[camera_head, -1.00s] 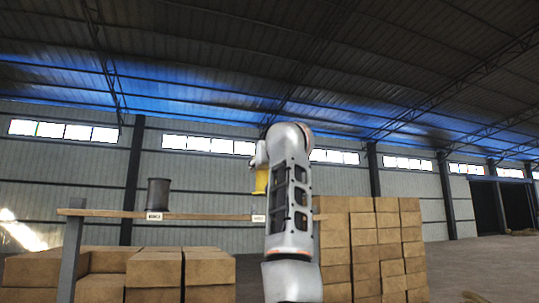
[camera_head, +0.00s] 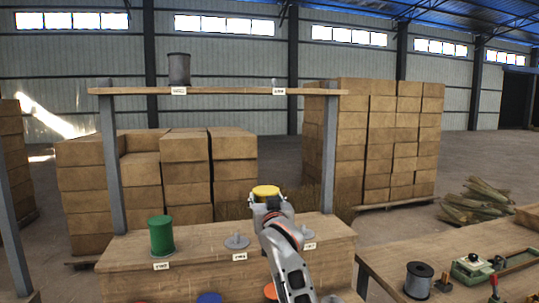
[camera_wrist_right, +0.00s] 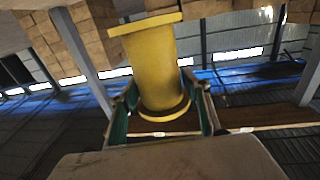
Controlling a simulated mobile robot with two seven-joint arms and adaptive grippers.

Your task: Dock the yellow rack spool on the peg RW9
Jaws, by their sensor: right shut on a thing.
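The yellow spool (camera_head: 266,191) is held up in front of the rack, below the top shelf (camera_head: 225,91) and above the lower step (camera_head: 200,258) in the head picture. My right gripper (camera_head: 268,207) is shut on it. In the right wrist view the yellow spool (camera_wrist_right: 155,65) stands between the green-padded fingers of the right gripper (camera_wrist_right: 162,120). An empty peg (camera_head: 275,84) is on the top shelf at right. Two more empty pegs (camera_head: 237,240) (camera_head: 307,232) are on the lower step. The labels are too small to read, so I cannot tell which is RW9.
A dark spool (camera_head: 179,68) stands on the top shelf, and a green spool (camera_head: 161,234) on the lower step. Rack posts (camera_head: 329,155) flank the gap. A side table (camera_head: 450,260) at right holds a grey spool (camera_head: 418,279) and tools. Box stacks (camera_head: 395,140) stand behind.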

